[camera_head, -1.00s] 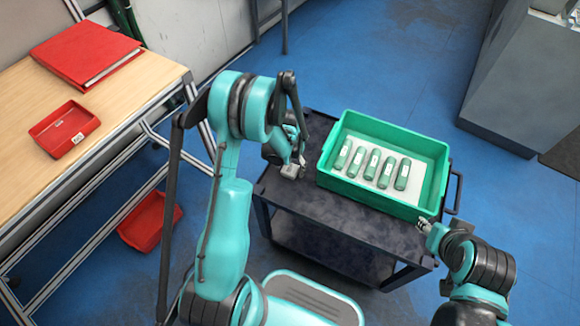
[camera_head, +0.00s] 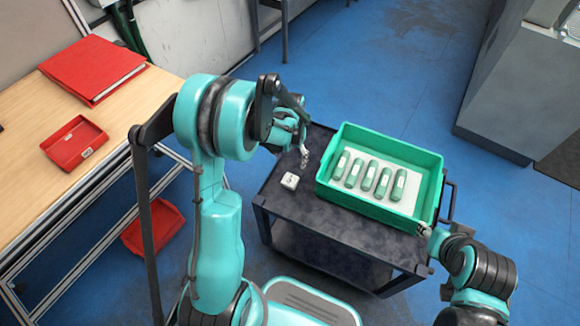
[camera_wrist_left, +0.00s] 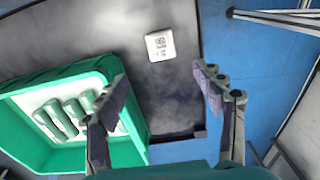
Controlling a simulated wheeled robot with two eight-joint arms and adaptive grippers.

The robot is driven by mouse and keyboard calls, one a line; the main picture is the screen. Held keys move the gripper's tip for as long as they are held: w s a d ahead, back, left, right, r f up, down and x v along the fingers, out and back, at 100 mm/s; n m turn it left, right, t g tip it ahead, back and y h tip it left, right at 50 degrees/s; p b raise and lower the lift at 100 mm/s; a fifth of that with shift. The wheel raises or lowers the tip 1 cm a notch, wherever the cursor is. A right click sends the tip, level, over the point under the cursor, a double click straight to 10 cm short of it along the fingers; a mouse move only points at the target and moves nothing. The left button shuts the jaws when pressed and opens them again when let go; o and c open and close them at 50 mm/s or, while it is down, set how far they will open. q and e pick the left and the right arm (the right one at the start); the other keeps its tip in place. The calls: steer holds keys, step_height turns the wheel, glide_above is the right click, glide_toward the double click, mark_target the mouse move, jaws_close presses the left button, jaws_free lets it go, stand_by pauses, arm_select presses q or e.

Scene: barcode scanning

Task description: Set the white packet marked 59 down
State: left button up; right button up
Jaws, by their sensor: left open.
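The small white packet (camera_head: 290,181) lies on the dark cart top (camera_head: 300,215), left of the green bin. In the left wrist view the packet (camera_wrist_left: 160,44) shows a dark printed code, but I cannot read the number. My left gripper (camera_head: 303,152) is above and behind the packet, apart from it. In the left wrist view its two fingers (camera_wrist_left: 160,82) are spread open with nothing between them. My right gripper (camera_head: 425,230) is by the bin's right front corner; its fingers are too small to judge.
The green bin (camera_head: 350,197) holds several green labelled items in a row on a white insert. A wooden table at left carries a red binder (camera_head: 92,70) and a red tray (camera_head: 74,142). Another red bin (camera_head: 152,226) is below. Cart top around the packet is clear.

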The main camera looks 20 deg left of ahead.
arm_select(q)
steer(key=s+d+r+t, duration=0.2)
steer(key=s+r, duration=0.2)
steer(key=r, duration=0.3)
steer(key=s+d+r+t, duration=0.1)
steer(key=s+d+r, duration=0.2)
steer(key=r, duration=0.4)
steer(key=s+d+r+t, duration=0.2)
steer(key=s+r+t, duration=0.2)
steer(key=s, duration=0.5)
steer(key=shift+s+d, duration=0.35)
steer(key=shift+s, duration=0.05)
steer(key=shift+c, duration=0.2)
